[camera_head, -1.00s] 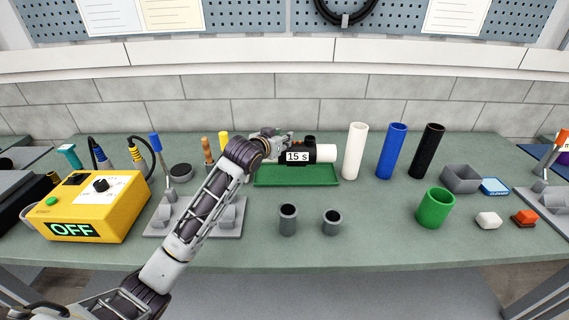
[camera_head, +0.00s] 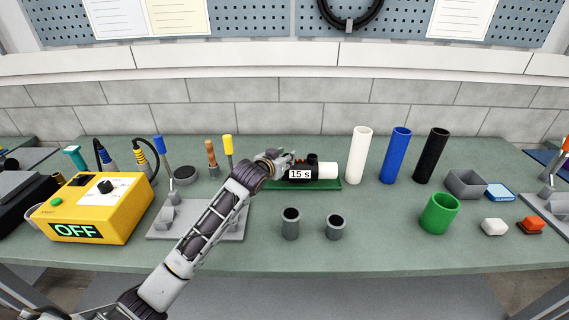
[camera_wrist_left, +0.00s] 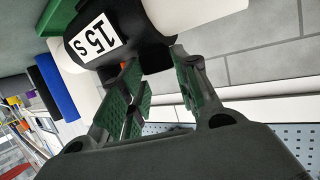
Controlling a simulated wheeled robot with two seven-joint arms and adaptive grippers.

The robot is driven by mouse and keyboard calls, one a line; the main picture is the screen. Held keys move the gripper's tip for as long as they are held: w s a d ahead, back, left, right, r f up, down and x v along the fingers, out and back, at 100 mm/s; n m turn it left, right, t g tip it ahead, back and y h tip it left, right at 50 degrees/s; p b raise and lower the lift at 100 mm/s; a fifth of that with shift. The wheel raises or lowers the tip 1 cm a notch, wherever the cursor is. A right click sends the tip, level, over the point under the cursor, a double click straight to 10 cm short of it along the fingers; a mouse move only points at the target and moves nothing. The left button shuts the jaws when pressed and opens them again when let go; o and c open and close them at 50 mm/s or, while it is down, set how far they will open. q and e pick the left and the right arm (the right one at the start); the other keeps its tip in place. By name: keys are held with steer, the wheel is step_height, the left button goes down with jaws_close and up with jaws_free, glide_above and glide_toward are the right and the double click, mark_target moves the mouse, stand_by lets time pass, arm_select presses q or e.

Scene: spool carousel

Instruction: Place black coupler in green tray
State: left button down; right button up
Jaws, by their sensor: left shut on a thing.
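The black coupler (camera_head: 300,165) bears a "15 s" label and has a white tube (camera_head: 328,170) at its right end. It lies level at the green tray (camera_head: 334,186), covering most of it; I cannot tell whether they touch. My left gripper (camera_head: 286,160) is shut on the coupler at its back left side. In the left wrist view, the coupler (camera_wrist_left: 160,50) is at the top, by the green-padded fingers of my left gripper (camera_wrist_left: 157,80); a strip of the tray (camera_wrist_left: 57,16) shows at the upper left. My right gripper is out of view.
White (camera_head: 360,155), blue (camera_head: 395,155) and black (camera_head: 431,156) upright tubes stand right of the tray. Two grey cups (camera_head: 290,224) stand in front. A green cup (camera_head: 439,214) stands front right. A yellow box (camera_head: 97,207) reading OFF stands left.

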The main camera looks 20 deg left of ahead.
arm_select(q)
steer(key=shift+f, duration=0.85)
steer(key=c, duration=1.1)
jaws_free()
steer(key=shift+f, duration=0.2)
steer(key=shift+o, duration=0.2)
steer(key=shift+r, duration=0.1)
steer(key=shift+s+r, duration=0.1)
steer(key=shift+s, duration=0.25)
steer(key=v, duration=1.1)
steer(key=shift+s, duration=0.15)
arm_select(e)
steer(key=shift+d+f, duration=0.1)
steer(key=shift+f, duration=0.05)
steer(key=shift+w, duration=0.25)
